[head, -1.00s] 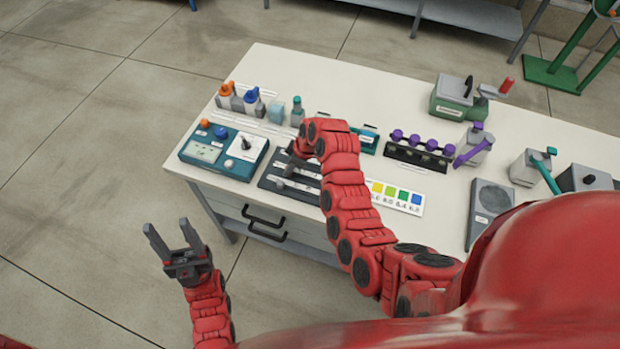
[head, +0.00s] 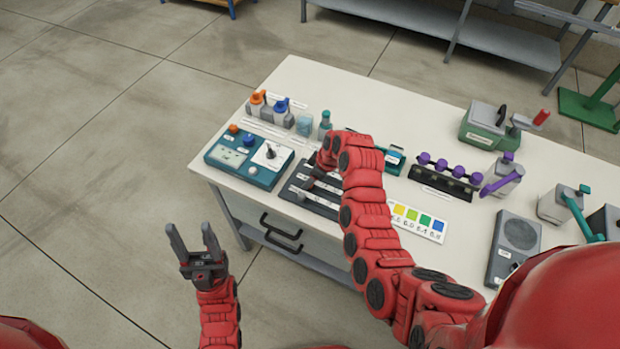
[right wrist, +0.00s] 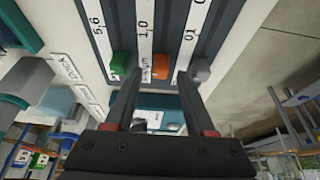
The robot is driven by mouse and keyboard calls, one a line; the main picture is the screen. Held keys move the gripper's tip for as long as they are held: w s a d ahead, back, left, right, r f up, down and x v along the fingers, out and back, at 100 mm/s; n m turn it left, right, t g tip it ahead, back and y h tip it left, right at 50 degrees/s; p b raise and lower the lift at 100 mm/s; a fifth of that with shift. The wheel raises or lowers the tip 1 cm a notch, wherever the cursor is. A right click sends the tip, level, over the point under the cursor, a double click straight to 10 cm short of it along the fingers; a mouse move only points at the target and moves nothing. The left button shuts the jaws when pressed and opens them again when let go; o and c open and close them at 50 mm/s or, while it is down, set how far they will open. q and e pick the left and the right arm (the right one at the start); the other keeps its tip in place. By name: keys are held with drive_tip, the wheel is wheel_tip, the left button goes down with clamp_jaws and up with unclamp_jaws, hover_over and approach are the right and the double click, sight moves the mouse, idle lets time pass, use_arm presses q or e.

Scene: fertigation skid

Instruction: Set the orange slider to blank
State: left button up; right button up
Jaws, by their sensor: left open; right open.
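The orange slider (right wrist: 161,66) is a small block on the middle pale track of a dark slider panel (right wrist: 209,62). A green slider (right wrist: 119,64) and a grey slider (right wrist: 201,70) sit on the tracks on either side. My right gripper (right wrist: 157,76) is open, with its fingertips on either side of the orange slider; I cannot tell whether they touch it. In the head view the panel (head: 296,192) is partly covered by my right arm, which hides the orange slider. My left gripper (head: 191,236) is open and empty, away from the bench over the floor.
A teal control box (head: 250,160) with a joystick stands left of the panel. Bottles (head: 283,110) stand behind it. A colour chart (head: 418,221), a rack with purple knobs (head: 441,180) and a grey scale-like box (head: 514,246) are to the right.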

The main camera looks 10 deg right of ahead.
drive_tip(key=b+v, duration=0.2)
drive_tip(key=v, duration=0.3)
wheel_tip(320, 180, up, 10)
drive_tip(key=p, duration=1.2)
hover_over(317, 189)
drive_tip(key=s+d, duration=0.2)
drive_tip(key=d, duration=0.1)
drive_tip(key=shift+s+d+r, duration=0.25)
drive_tip(key=shift+r, duration=0.25)
